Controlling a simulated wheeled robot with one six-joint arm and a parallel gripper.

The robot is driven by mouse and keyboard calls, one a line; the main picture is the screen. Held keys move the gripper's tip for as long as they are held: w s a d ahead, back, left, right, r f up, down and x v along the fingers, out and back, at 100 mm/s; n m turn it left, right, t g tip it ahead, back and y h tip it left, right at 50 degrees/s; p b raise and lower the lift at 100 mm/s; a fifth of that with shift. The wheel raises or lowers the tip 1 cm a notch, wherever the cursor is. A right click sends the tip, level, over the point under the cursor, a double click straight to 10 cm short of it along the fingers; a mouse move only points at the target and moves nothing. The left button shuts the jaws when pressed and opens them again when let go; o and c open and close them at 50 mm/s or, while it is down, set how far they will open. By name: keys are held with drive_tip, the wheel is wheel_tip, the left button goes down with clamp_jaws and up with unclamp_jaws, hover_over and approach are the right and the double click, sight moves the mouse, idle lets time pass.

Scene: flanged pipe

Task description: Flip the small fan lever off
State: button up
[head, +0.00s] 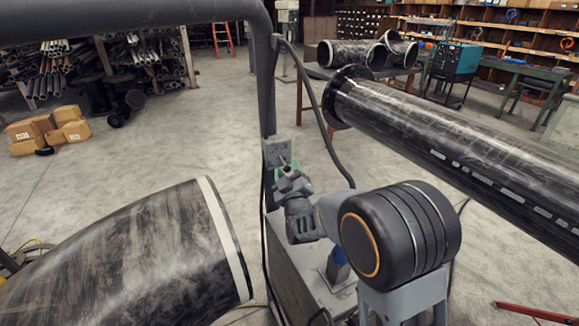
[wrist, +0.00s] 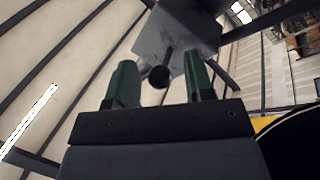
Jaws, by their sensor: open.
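The small fan lever (wrist: 159,77) shows in the wrist view as a short dark stem with a round black knob, standing out from a grey switch box (wrist: 178,32). In the head view the grey box (head: 276,152) is fixed to a dark upright post; the lever is too small to make out clearly there. My gripper (head: 287,168) is just below and in front of the box. In the wrist view its two green fingers are apart, and the knob appears between them. I cannot tell whether either finger touches it. Nothing is held.
A thick dark pipe (head: 130,262) with a pale end band lies at lower left. A long flanged pipe (head: 460,150) runs along the right. A grey cabinet (head: 300,280) stands below my gripper.

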drive_tip(key=shift+w+r, duration=0.1)
drive_tip(key=shift+w, duration=0.2)
